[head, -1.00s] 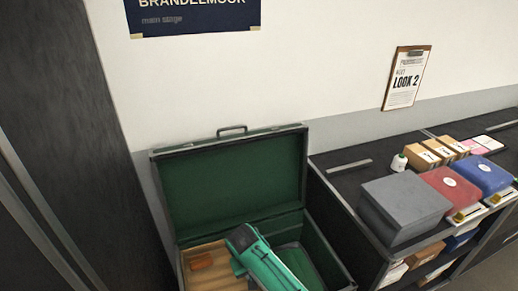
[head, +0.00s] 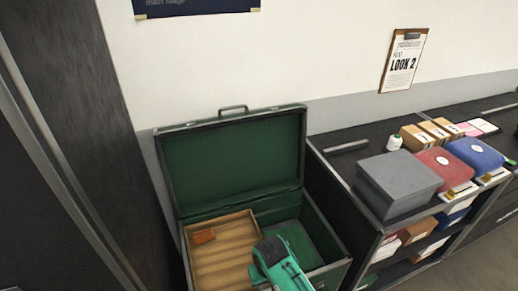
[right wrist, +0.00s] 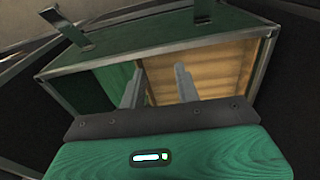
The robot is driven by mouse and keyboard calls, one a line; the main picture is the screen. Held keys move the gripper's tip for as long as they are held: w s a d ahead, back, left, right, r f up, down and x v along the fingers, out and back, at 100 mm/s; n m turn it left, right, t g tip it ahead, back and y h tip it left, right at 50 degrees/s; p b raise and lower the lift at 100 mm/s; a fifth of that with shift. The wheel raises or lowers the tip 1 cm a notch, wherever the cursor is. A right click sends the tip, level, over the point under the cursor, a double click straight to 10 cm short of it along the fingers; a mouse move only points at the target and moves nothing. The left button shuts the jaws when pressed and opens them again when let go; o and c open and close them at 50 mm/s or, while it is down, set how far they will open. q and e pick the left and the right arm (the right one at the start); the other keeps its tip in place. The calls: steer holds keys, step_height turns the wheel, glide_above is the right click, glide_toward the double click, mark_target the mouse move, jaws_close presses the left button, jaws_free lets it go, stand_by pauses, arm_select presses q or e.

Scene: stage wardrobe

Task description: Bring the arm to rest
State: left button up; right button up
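My right gripper (right wrist: 160,76) shows in the right wrist view with its two grey fingers apart and nothing between them. Its green housing (head: 280,266) shows at the bottom of the head view, in front of the open trunk; the fingers are hidden there. The green trunk (head: 232,165) has its lid up against the wall. It also shows in the right wrist view (right wrist: 160,50), beyond the fingers. My left gripper is in neither view.
A ribbed wooden tray (head: 225,262) with a small orange-brown item (head: 203,236) fills the trunk's left side. A dark panel (head: 70,100) stands left.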

steer(key=s+d+r+m+t, duration=0.1)
steer(key=s+d+r, duration=0.4)
steer(key=s+d, duration=0.5)
steer(key=s+d+r+m+t, duration=0.15)
steer(key=s+d+r, duration=0.25)
steer(key=s+d, duration=0.6)
step_height(320, 180, down, 32)
steer(key=s+n+g, duration=0.1)
steer(key=s+d+f, duration=0.1)
steer(key=s+f, duration=0.8)
steer(key=s+d+f+g, duration=0.1)
steer(key=s+d+f, duration=0.1)
steer(key=s+f, duration=0.7)
steer(key=shift+s+d+f, duration=0.25)
steer(key=shift+s+f, duration=0.05)
steer(key=shift+s, duration=0.25)
steer(key=shift+c, duration=0.4)
